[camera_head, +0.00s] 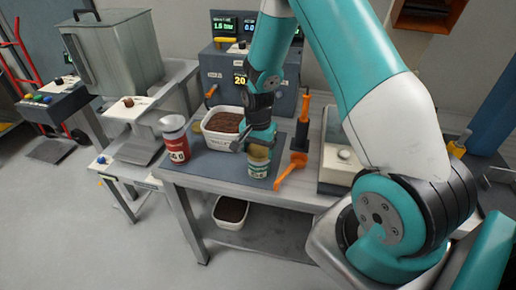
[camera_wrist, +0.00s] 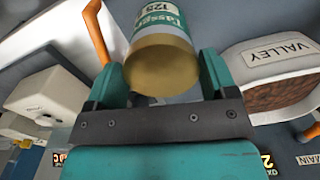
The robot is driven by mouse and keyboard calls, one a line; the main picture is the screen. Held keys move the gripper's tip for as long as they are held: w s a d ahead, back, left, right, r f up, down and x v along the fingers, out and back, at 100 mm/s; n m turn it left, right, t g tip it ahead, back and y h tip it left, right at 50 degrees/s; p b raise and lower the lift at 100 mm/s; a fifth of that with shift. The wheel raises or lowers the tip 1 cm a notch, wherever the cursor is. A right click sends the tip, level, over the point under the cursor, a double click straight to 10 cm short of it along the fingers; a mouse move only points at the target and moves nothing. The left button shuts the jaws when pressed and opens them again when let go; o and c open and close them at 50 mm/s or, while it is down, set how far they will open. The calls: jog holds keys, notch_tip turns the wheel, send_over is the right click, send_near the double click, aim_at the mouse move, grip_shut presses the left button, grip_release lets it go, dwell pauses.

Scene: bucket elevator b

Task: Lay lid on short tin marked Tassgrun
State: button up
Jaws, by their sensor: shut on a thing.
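The short tin (camera_head: 258,170) stands upright near the table's front edge. It has a green and white label. In the wrist view the tin (camera_wrist: 158,18) reads Tassgrun and 125. A gold-brown round lid (camera_wrist: 163,66) shows at its top end, between the two teal fingers of my gripper (camera_wrist: 163,82). In the head view my gripper (camera_head: 261,140) is directly over the tin, pointing down, shut on the lid. The lid looks in line with the tin's rim; I cannot tell whether it is fully seated.
A red tin (camera_head: 174,140) stands to the left. A white tub (camera_head: 213,137) marked VALLEY, holding brown granules, is behind. An orange-handled tool (camera_head: 291,170) lies close on the right, beside a white device (camera_head: 342,163). A yellowish disc (camera_head: 197,127) lies by the tub. Another tub (camera_head: 229,222) is below.

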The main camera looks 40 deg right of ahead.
jog(key=shift+f, duration=0.25)
dwell(0.4)
jog(key=o, duration=0.8)
jog(key=shift+r+p, duration=3)
jog(key=shift+r, duration=1)
